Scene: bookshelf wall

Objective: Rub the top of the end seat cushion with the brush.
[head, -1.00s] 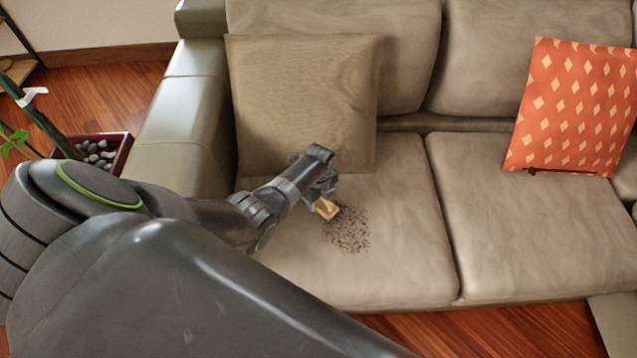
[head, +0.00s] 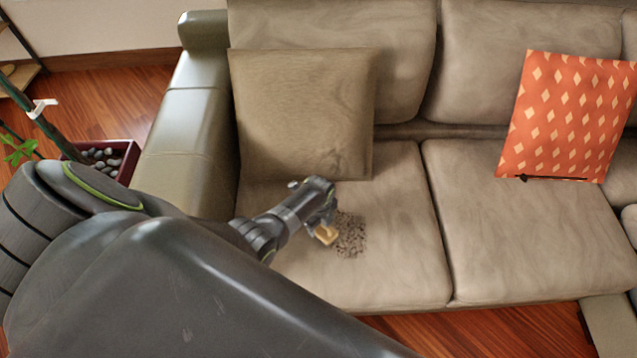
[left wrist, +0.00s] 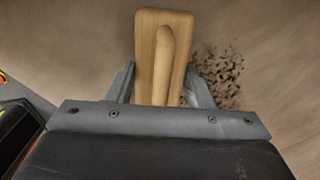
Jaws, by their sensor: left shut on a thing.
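The end seat cushion (head: 400,265) is the beige seat at the left end of the sofa. A patch of dark crumbs (head: 350,236) lies on its top; it also shows in the left wrist view (left wrist: 220,78), to the right of the brush. My left gripper (head: 325,222) is over the cushion, just left of the crumbs, shut on the wooden brush (head: 327,235). In the left wrist view the brush (left wrist: 153,55) sits between the two fingers (left wrist: 160,90). The bristles are hidden, so I cannot tell whether they touch the cushion. My right gripper is not in view.
A beige pillow (head: 300,110) leans on the backrest behind the gripper. The sofa arm (head: 185,130) stands at the left. An orange patterned pillow (head: 565,115) is at the right. A planter with stones (head: 107,158) is on the floor at left. The neighbouring seat (head: 530,230) is clear.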

